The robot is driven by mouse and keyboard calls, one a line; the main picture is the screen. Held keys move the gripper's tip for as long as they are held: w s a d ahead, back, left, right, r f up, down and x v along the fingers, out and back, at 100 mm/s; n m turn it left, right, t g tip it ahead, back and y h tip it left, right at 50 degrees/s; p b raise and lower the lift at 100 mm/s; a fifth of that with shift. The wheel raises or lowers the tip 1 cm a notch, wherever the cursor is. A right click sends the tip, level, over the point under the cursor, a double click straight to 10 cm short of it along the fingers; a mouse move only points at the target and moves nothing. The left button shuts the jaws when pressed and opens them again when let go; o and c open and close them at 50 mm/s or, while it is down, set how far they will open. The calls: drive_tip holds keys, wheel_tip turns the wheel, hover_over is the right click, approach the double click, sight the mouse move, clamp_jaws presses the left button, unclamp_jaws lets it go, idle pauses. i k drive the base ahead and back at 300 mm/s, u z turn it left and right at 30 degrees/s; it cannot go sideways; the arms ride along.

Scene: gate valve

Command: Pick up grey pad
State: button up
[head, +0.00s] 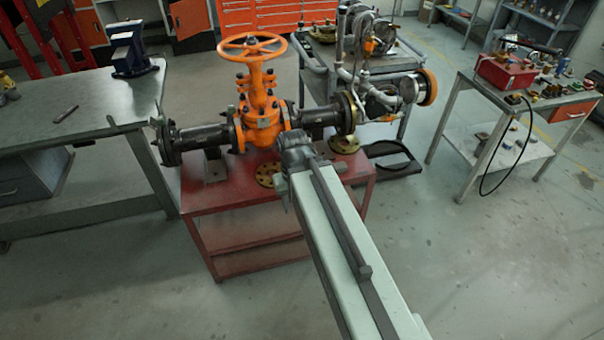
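I cannot make out a grey pad for certain. A dark flat piece (392,158) with a raised curved edge lies low, right of the red stand. A small grey block (215,168) sits on the red stand (225,195) under the left pipe. My gripper (290,145) is at the far end of my pale arm, over the stand and just in front of the orange gate valve (262,110). I see it from behind; its fingers and anything between them are hidden.
A workbench (80,110) with a blue vise (128,48) stands left. A cart (325,75) with gauges is behind right, and a table (530,85) with a red box (505,70) stands right. Yellow flanges (268,174) lie on the stand. The floor at lower right is clear.

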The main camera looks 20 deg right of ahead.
sight(341, 167)
drive_tip(key=u, duration=3.55)
drive_tip(key=k, duration=1.05)
drive_tip(key=z, duration=1.95)
drive_tip(key=i, duration=1)
